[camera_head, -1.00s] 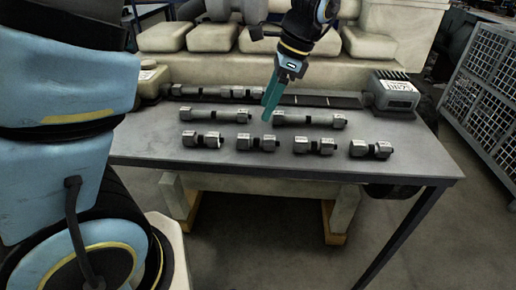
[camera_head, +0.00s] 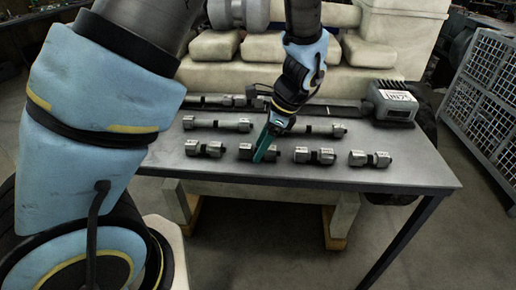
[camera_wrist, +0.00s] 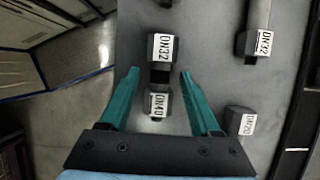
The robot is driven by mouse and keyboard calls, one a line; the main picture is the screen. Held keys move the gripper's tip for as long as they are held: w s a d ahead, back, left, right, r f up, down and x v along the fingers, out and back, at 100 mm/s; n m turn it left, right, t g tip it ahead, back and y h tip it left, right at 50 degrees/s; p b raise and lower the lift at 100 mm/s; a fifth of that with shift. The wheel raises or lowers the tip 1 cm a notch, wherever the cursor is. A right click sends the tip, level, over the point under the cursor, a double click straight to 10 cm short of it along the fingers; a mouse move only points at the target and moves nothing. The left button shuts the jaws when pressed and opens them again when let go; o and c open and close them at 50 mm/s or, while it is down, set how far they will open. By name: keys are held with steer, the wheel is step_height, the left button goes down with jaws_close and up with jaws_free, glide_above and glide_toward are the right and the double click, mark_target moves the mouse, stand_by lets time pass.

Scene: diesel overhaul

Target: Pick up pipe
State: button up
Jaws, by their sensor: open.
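Several grey pipe pieces with dark middles and nut-like ends lie on the grey table (camera_head: 400,178). The second short pipe from the left in the front row (camera_head: 245,151) is partly hidden by my gripper (camera_head: 262,156). In the wrist view this short pipe (camera_wrist: 160,76) has ends labelled DN32 and DN40. My gripper (camera_wrist: 160,74) has its two green fingers apart, one on each side of the pipe. I cannot tell how far above the table the fingertips are.
Other short pipes (camera_head: 205,149), (camera_head: 314,155), (camera_head: 370,159) share the front row. Longer pipes (camera_head: 218,124), (camera_head: 325,130) lie behind. A grey labelled box (camera_head: 393,102) stands at the back right. A wire-mesh cage (camera_head: 490,85) is to the right.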

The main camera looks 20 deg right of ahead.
steer(key=shift+a+f, duration=0.1)
steer(key=shift+f, duration=0.15)
steer(key=shift+c, duration=0.4)
jaws_close()
